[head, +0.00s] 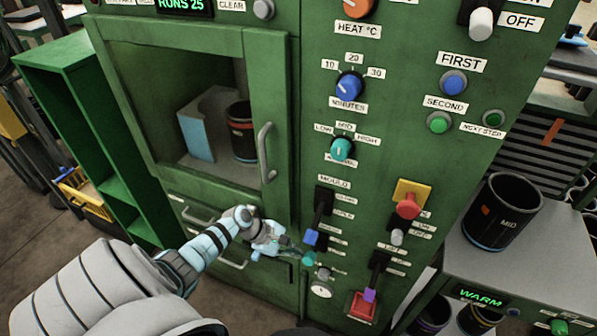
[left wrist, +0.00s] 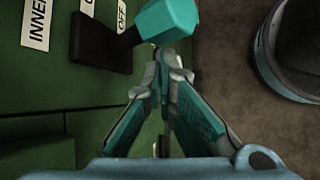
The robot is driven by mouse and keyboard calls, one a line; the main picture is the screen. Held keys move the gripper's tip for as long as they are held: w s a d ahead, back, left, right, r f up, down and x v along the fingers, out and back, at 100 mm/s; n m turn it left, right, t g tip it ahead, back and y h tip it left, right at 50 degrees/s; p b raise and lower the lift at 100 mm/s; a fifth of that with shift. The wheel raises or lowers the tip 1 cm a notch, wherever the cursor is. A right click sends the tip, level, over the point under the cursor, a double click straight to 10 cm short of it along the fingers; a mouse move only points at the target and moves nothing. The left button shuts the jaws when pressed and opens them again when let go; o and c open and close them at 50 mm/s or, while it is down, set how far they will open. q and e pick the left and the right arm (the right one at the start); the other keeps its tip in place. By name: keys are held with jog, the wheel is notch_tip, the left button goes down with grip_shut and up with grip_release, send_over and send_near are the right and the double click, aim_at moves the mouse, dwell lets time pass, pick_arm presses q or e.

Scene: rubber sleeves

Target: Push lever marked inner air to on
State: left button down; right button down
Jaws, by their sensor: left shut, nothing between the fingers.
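The lever marked inner has a teal knob (left wrist: 165,22) and a dark base (left wrist: 98,45) in the left wrist view. The second label is partly cut off. In the head view the teal knob (head: 309,258) is low on the green panel. My left gripper (head: 284,249) is shut and empty. Its fingertips (left wrist: 172,62) are close to the knob; I cannot tell if they touch it. My right gripper is not in view.
A mould lever with a blue knob (head: 311,237) is just above. A lever with a purple knob (head: 370,294) and a red emergency button (head: 408,206) are to the right. A cabinet door handle (head: 266,153) is above my gripper. A gauge (head: 321,290) is below.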

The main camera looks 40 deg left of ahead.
pick_arm(q)
jog(key=shift+r+p, duration=0.6)
jog(key=shift+r, duration=0.15)
jog(key=v, duration=1.2)
jog(key=shift+a+f, duration=0.15)
jog(key=shift+f, duration=0.1)
